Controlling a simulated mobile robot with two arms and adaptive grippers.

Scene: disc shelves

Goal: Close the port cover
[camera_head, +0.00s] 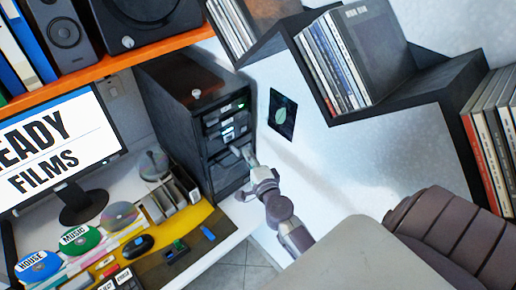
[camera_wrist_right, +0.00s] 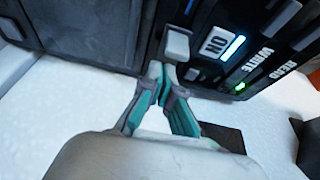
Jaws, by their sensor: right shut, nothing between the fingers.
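A black computer tower (camera_head: 185,90) stands at the back of the desk, and its front carries drive bays with green lights. My right gripper (camera_head: 248,158) is at the lower part of that front, fingers pointing at it. In the right wrist view the gripper (camera_wrist_right: 168,74) is shut and empty, fingertips together. A small light grey tab (camera_wrist_right: 178,43) on the tower front is just beyond the tips; I cannot tell whether they touch. It may be the port cover, but I cannot tell for sure. My left gripper is not in view.
A monitor (camera_head: 60,145) and several discs are on the desk left of the tower. An orange shelf (camera_head: 120,66) with speakers hangs above. A stepped black shelf (camera_head: 400,98) with disc cases is on the wall at right. White wall lies between.

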